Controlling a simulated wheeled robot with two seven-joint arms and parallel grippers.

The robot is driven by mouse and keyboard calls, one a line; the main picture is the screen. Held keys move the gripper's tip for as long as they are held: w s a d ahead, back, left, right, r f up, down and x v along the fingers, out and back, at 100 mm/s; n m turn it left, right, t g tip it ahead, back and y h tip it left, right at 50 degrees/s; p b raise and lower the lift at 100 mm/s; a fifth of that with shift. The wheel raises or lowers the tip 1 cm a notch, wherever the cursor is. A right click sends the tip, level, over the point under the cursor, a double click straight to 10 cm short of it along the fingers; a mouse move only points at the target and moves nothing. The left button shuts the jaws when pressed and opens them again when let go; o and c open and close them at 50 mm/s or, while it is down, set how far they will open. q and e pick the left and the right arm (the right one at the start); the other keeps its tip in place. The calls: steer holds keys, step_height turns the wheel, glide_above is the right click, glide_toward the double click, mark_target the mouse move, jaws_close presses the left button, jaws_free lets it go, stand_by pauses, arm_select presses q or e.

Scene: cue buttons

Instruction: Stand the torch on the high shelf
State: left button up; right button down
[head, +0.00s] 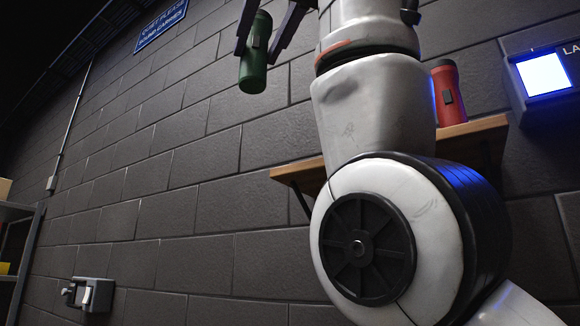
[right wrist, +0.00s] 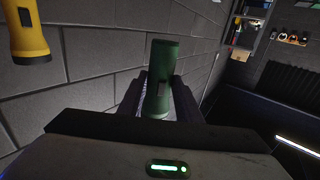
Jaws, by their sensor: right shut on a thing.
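A green torch (head: 253,75) is held in my right gripper (head: 258,50), high in front of the block wall. It is close to upright, with a slight tilt, and one finger is on each side. In the right wrist view the same green torch (right wrist: 160,80) sits between the fingers. The wooden shelf (head: 308,170) is on the wall, lower and to the right of the torch, apart from it. My right arm hides the shelf's middle. A red torch (head: 448,95) stands at the shelf's right part. My left gripper is not in view.
A lit panel (head: 544,75) is on the wall at the right. A blue sign (head: 162,25) hangs at upper left, and a wall fixture (head: 89,294) is at lower left. A yellow torch (right wrist: 28,30) shows in the right wrist view. The shelf's left end looks bare.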

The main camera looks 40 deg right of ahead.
steer(key=w+d+f, duration=0.1)
steer(key=d, duration=0.5)
steer(key=w+d+f+p, duration=0.1)
steer(key=w+d, duration=0.1)
steer(key=d, duration=0.3)
steer(key=w+d+f, duration=0.1)
steer(key=w+d, duration=0.1)
steer(key=d, duration=0.4)
steer(key=shift+w+d+f, duration=0.1)
steer(key=shift+d+f, duration=0.15)
steer(key=shift+d, duration=0.05)
step_height(320, 180, down, 3)
steer(key=shift+f, duration=0.1)
steer(key=shift+w+d+f, duration=0.1)
steer(key=shift+d, duration=0.05)
steer(key=shift+f, duration=0.1)
steer(key=c, duration=1.3)
jaws_free()
steer(key=shift+f, duration=0.1)
